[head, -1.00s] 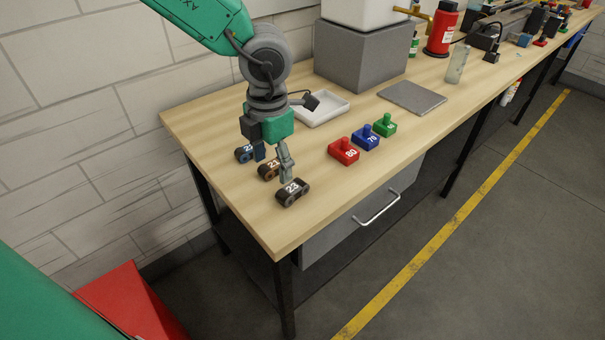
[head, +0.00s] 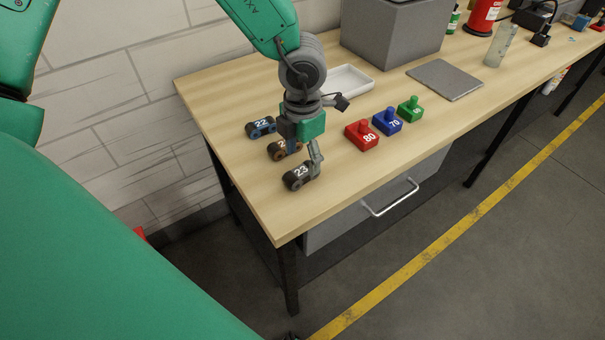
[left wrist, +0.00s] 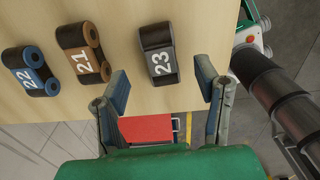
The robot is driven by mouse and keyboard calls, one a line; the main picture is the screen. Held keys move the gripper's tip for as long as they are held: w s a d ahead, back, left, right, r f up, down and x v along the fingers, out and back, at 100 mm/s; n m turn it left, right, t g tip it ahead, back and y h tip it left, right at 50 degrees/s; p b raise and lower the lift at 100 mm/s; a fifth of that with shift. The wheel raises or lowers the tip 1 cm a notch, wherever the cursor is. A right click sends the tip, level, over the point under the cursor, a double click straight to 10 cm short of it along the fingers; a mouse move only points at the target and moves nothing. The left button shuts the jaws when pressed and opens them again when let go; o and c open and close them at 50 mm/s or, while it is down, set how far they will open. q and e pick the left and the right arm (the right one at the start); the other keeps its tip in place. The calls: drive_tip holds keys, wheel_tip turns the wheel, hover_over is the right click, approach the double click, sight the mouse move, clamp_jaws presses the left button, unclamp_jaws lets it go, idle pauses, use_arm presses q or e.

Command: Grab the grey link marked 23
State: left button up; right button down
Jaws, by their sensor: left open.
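The grey link marked 23 (head: 299,175) lies on the near left part of the wooden table. It also shows in the left wrist view (left wrist: 158,52), dark grey with a white 23. My left gripper (head: 305,165) is open just above it. In the left wrist view its two fingertips (left wrist: 162,92) are spread to either side of the link's line, with the link beyond them and nothing between them. My right gripper is not seen.
A red block marked 80 (head: 362,136), a blue block marked 70 (head: 387,122) and a green block (head: 411,109) stand to the right. A white tray (head: 349,78), a grey plate (head: 444,79) and a grey box (head: 393,30) are behind. The table's front edge is close to link 23.

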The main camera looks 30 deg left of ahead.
sight(304, 169)
use_arm(q)
drive_tip(key=f, duration=0.4)
drive_tip(key=shift+w+d+f, duration=0.1)
drive_tip(key=shift+w+f, duration=0.1)
drive_tip(key=shift+f, duration=0.2)
drive_tip(key=shift+s, duration=0.1)
drive_tip(key=c, duration=1.3)
drive_tip(key=shift+o, duration=0.2)
drive_tip(key=shift+r, duration=0.15)
